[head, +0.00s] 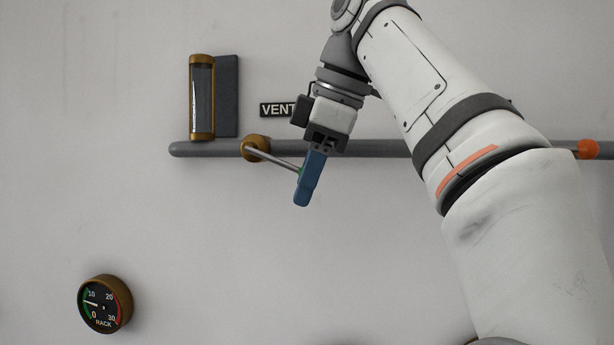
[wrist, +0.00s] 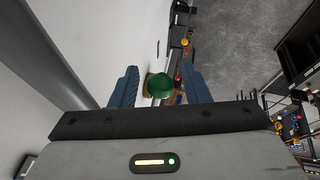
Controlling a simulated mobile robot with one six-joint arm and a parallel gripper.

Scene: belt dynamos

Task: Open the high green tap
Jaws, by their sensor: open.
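The tap has a brass hub (head: 256,147) on the grey pipe and a thin metal lever (head: 275,160) that slopes down to the right. Its green knob (wrist: 160,86) shows between the two blue fingers in the wrist view. In the head view the knob is almost wholly hidden behind the fingers, with only a sliver of green at their left edge. My gripper (wrist: 160,88) is open, with one finger on each side of the knob. I cannot tell whether either finger touches it. In the head view my gripper (head: 303,198) points down at the lever's end.
The grey pipe (head: 215,149) runs along the wall. A sight glass (head: 202,97) stands above its left end. A VENT sign (head: 276,109) is partly behind my gripper. An orange fitting (head: 588,149) is far right. A RACK gauge (head: 105,304) hangs lower left. The wall below the lever is clear.

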